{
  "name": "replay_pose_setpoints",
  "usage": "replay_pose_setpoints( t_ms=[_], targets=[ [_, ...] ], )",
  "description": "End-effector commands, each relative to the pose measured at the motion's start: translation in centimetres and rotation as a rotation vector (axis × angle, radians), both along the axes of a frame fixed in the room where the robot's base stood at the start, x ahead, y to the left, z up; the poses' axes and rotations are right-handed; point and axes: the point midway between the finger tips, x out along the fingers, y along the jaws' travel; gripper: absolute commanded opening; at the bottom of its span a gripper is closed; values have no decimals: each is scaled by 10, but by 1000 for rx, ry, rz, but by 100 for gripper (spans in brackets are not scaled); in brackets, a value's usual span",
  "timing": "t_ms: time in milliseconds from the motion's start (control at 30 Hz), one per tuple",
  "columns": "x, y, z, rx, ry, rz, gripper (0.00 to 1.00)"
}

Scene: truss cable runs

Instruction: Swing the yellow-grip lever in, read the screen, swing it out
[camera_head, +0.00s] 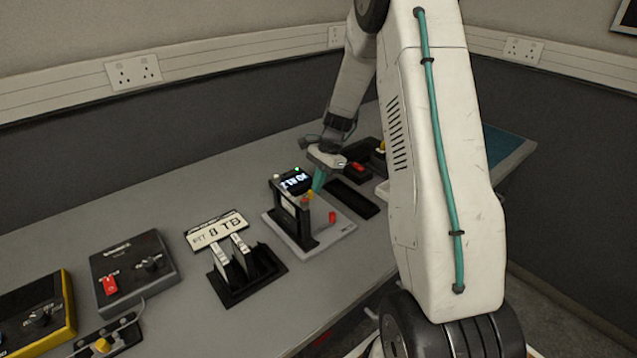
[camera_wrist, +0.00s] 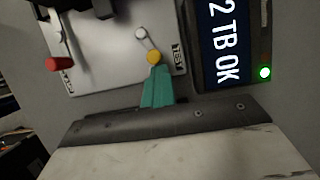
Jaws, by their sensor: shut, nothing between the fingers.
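The yellow grip (camera_wrist: 154,57) is at the end of a thin lever whose other end is at a pale round pivot (camera_wrist: 140,33), beside a TEST label. My gripper (camera_wrist: 158,88) is shut, its teal fingertips at the yellow grip, touching it or very close. In the head view my gripper (camera_head: 318,183) is just behind and right of the device. The screen (camera_wrist: 225,45) shows white text reading "2 TB OK"; the frame's top edge cuts it off. A green light (camera_wrist: 264,73) is lit beside it. The screen (camera_head: 295,181) shows small in the head view.
The device's pale base (camera_head: 335,232) also carries a red grip (camera_wrist: 59,64). My arm hides part of the bench's right side.

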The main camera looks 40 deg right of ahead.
Motion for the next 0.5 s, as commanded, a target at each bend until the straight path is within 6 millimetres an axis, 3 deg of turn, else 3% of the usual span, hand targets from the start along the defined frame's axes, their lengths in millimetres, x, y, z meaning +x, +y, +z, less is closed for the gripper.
replay_pose_setpoints(
  t_ms=[33, 267, 367, 500],
  targets=[
    [-6, 13, -3, 25, 23, 12, 0],
    [-5, 14, -4, 25, 23, 12, 0],
    [-5, 9, -4, 23, 21, 14, 0],
    [-5, -13, -4, 16, 12, 15, 0]
  ],
)
